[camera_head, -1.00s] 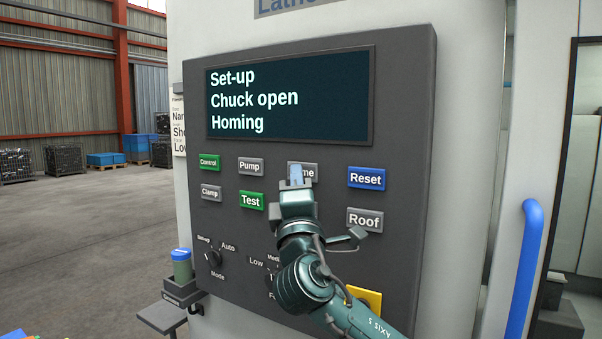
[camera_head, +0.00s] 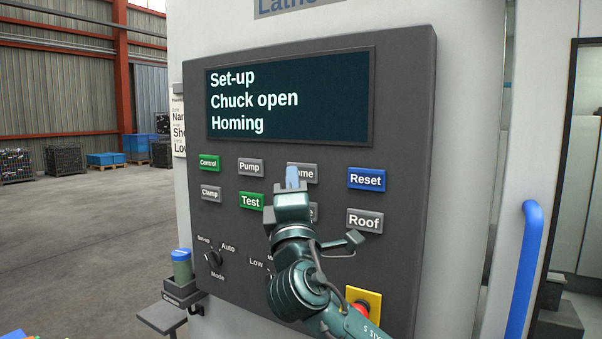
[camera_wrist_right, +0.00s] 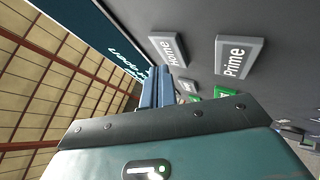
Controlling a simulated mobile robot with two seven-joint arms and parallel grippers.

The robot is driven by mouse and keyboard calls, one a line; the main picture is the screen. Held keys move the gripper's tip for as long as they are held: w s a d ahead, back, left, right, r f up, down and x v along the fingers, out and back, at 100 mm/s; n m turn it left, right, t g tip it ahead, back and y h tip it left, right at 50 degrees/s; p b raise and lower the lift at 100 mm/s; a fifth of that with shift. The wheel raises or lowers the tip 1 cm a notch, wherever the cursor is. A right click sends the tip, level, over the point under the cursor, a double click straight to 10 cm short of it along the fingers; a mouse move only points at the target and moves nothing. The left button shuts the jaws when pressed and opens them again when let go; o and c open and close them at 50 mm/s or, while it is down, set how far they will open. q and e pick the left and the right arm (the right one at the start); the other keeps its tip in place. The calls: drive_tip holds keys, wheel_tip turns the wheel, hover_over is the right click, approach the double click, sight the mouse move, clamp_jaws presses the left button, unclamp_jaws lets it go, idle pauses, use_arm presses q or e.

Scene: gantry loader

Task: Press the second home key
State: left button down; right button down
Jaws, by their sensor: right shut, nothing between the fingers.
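A grey Home key (camera_head: 308,175) sits in the top key row of the dark control panel, partly hidden by my right gripper. My right gripper (camera_head: 292,178) is shut and empty, its blue fingertips at the left part of this key in the head view. In the right wrist view the Home key (camera_wrist_right: 168,50) shows beside the shut fingers (camera_wrist_right: 157,84), with a Prime key (camera_wrist_right: 233,57) near it. I cannot tell whether the fingertips touch the panel. The display (camera_head: 288,97) reads "Set-up, Chuck open, Homing". My left gripper is out of view.
Around it are the Pump key (camera_head: 250,167), Reset key (camera_head: 367,179), Test key (camera_head: 251,200) and Roof key (camera_head: 364,220). A red emergency stop on a yellow plate (camera_head: 372,298) sits lower right, near my arm. A blue door handle (camera_head: 524,262) stands at the right.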

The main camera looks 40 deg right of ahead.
drive_tip(key=a, duration=0.1)
drive_tip(key=s+a, duration=0.1)
drive_tip(key=a, duration=0.1)
drive_tip(key=s+a, duration=0.1)
drive_tip(key=shift+a+p, duration=0.3)
drive_tip(key=shift+p, duration=0.05)
idle(0.8)
drive_tip(key=w+a+f+g+y, duration=0.15)
drive_tip(key=a+f+y, duration=0.35)
drive_tip(key=f, duration=1.1)
drive_tip(key=a+f+g+y, duration=0.3)
drive_tip(key=f+y, duration=0.4)
drive_tip(key=f, duration=1)
drive_tip(key=s+a+f+m+g+y, duration=0.2)
drive_tip(key=s+f+m, duration=0.3)
drive_tip(key=s+f, duration=0.4)
drive_tip(key=s+a+f+m+g+y, duration=0.2)
drive_tip(key=s+a+f+m+g, duration=0.1)
drive_tip(key=s+f, duration=0.7)
wheel_tip(320, 180, down, 2)
drive_tip(key=shift+s+a+f+m+y, duration=0.2)
drive_tip(key=shift+a+m+y, duration=0.1)
drive_tip(key=shift+a+m, duration=0.55)
drive_tip(key=shift+w+d, duration=0.1)
